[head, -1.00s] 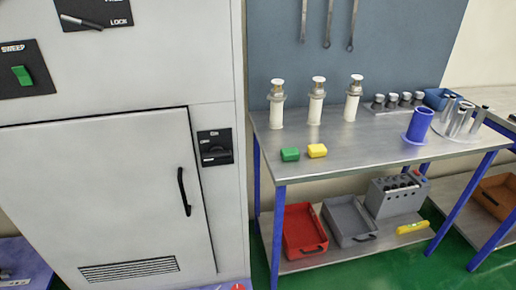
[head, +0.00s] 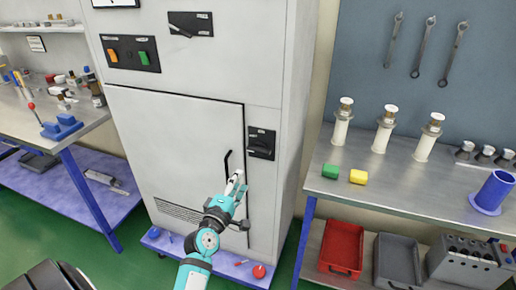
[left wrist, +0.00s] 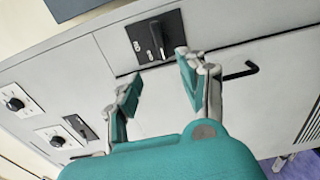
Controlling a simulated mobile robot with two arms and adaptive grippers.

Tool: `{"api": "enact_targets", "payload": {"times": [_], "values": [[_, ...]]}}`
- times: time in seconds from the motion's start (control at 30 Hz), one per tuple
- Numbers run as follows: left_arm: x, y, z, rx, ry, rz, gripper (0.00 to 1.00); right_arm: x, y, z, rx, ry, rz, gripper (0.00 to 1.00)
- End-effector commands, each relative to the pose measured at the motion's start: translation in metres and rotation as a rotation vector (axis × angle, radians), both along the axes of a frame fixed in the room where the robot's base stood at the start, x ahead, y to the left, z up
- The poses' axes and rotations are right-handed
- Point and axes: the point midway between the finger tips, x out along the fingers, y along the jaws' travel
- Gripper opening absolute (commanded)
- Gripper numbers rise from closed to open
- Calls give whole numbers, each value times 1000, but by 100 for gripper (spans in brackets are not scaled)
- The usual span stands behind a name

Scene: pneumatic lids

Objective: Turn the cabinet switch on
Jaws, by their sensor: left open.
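The grey cabinet (head: 190,125) stands at the middle of the head view. Its black switch (head: 262,143), a plate with a lever, is on the front, right of the door's top corner. The switch also shows in the left wrist view (left wrist: 153,37); its setting is too small to tell. My left gripper (head: 236,178) is open and empty in front of the door, below and left of the switch. In the left wrist view the spread fingers (left wrist: 158,78) point toward the cabinet front, with the switch beyond them and apart. My right gripper is not in view.
The black door handle (head: 227,166) is close beside my left gripper. More switches (head: 131,54) sit above the door. A metal workbench (head: 400,183) with several white cylinders stands to the right, another bench (head: 25,115) to the left. Green floor (head: 150,262) is free in front.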

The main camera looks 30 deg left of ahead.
Motion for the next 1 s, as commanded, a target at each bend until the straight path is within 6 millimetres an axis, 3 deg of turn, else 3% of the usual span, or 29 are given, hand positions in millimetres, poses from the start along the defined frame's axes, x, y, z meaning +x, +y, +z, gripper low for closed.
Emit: {"api": "enact_targets", "payload": {"times": [0.17, 0.7, 1.0], "values": [[23, 5, 1, -4, -6, -1, 42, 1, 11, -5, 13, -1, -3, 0], [135, 32, -3, 1, -3, -1, 42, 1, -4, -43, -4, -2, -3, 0], [165, 39, -1, 1, -1, -1, 42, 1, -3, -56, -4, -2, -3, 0]]}}
